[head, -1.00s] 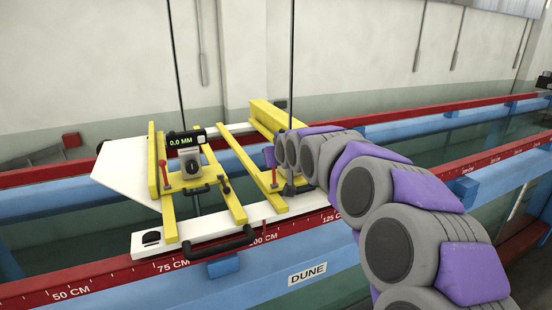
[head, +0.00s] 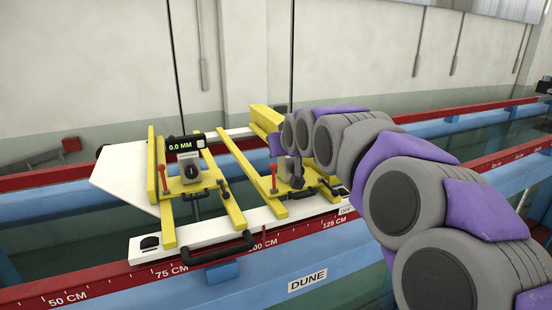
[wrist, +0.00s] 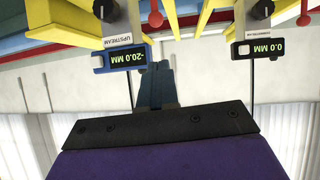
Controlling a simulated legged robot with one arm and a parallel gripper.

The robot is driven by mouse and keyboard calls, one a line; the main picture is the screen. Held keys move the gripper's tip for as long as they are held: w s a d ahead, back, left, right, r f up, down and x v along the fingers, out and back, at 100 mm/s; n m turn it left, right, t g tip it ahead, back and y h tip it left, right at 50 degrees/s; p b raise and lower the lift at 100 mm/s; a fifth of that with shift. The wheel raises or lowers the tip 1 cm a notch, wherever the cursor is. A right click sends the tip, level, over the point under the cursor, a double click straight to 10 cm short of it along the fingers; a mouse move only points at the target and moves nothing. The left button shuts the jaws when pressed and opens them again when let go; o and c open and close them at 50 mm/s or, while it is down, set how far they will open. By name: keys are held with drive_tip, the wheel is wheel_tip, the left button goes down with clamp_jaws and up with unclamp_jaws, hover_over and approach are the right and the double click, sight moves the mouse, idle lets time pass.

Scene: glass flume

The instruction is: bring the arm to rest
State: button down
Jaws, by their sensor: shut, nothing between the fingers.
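My gripper shows in the wrist view (wrist: 156,68), its two blue-grey fingers together and empty. They point toward the yellow frames, with a gauge on either side. The left gauge (wrist: 118,58) there is marked UPSTREAM and reads -20.0 MM. The right gauge (wrist: 256,48) reads 0.0 MM; its label is too small to read surely. Both appear upside down. In the head view, my grey and purple arm (head: 400,190) reaches from the lower right toward the right-hand yellow frame and covers part of it. My fingers are hard to make out there.
A white carriage (head: 200,228) with yellow frames (head: 235,180) and a black handle (head: 220,250) sits across the flume's red rails (head: 120,284). A 0.0 MM gauge (head: 182,145) shows on the left frame. A DUNE label (head: 307,281) is on the blue side.

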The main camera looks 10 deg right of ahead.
drive_tip(key=s+r+b, duration=0.1)
drive_tip(key=s+r, duration=0.3)
drive_tip(key=s, duration=0.1)
drive_tip(key=s+d+f+g+b, duration=0.15)
drive_tip(key=s+f+b, duration=0.35)
drive_tip(key=f, duration=0.5)
drive_tip(key=s+f+g+h+b, duration=0.1)
drive_tip(key=s+f+g+b, duration=0.2)
drive_tip(key=s+f, duration=0.6)
drive_tip(key=s+d+f+g+b, duration=0.15)
drive_tip(key=s+f+b, duration=0.3)
drive_tip(key=f, duration=0.65)
drive_tip(key=s+d+f+m+g+b, duration=0.1)
drive_tip(key=s+f+g+b, duration=0.2)
drive_tip(key=s+f, duration=0.8)
drive_tip(key=s+d+f+m+g+h+b, duration=0.1)
drive_tip(key=s+f+g+b, duration=0.3)
drive_tip(key=s+f, duration=0.8)
drive_tip(key=shift+s+d+f+m+b, duration=0.2)
drive_tip(key=shift+s+d+m+b, duration=0.2)
drive_tip(key=shift+s+b, duration=0.7)
